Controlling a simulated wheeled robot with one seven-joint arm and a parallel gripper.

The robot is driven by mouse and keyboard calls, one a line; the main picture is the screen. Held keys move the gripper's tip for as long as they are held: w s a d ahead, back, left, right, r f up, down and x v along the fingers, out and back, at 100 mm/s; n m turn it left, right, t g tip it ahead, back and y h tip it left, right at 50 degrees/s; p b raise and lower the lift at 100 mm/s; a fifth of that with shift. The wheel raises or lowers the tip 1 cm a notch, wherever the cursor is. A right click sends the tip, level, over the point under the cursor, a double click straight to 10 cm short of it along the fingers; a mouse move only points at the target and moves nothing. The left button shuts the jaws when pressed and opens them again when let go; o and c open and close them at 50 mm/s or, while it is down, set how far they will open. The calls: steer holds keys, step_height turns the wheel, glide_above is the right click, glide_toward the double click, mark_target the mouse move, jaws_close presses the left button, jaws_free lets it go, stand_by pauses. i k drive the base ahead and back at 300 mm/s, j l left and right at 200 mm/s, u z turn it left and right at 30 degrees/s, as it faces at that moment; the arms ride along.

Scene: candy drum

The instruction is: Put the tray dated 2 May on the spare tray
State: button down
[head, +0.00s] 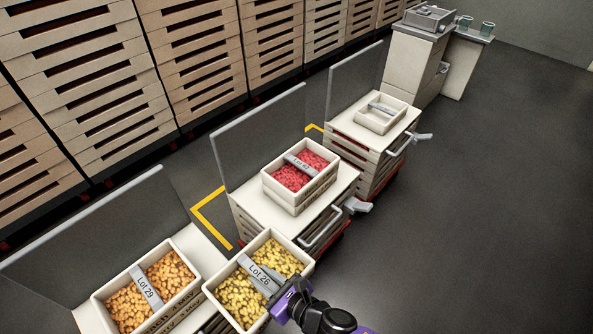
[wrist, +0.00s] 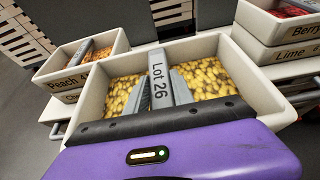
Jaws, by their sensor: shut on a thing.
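My gripper (head: 291,297) is shut on the grey crossbar marked "Lot 26" of a cream tray of yellow sweets (head: 213,286). In the wrist view, the grey fingers (wrist: 158,92) stand either side of the bar of this tray (wrist: 205,47). The tray looks level; its underside is hidden. An empty cream tray (head: 362,122) with a grey crossbar sits on the farthest cart. A red-sweet tray (head: 270,182), its Lot number unclear, and an orange-sweet tray marked "Lot 29" (head: 102,309) are the others.
The wrist view shows the red-sweet tray marked "Berry" (wrist: 281,33) on one marked "Lime" (wrist: 290,52), and a "Peach" tray (wrist: 65,75) on another. Grey upright panels (head: 258,135) back the carts. Crate stacks (head: 85,75) line the left. Floor at right (head: 490,200) is clear.

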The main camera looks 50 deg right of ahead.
mark_target(382, 113)
steer(key=l+z, duration=0.45)
steer(key=i+l+z, duration=0.1)
steer(key=z, duration=0.35)
steer(key=i+l+z, duration=0.15)
steer(key=l+z, duration=0.3)
steer(key=i+l+z, duration=0.15)
steer(key=z, duration=0.3)
steer(key=i+l+z, duration=0.1)
steer(key=i+z, duration=0.15)
steer(key=z, duration=0.2)
steer(key=i+l+z, duration=0.2)
steer(key=i, duration=0.2)
steer(key=i+z, duration=0.2)
steer(key=i, duration=0.15)
steer(key=i+l+u, duration=0.1)
steer(key=i+u, duration=0.3)
steer(key=i+l+u, duration=0.2)
steer(key=u, duration=0.2)
steer(key=i+l+u, duration=0.75)
steer(key=k+j, duration=0.05)
steer(key=k, duration=0.05)
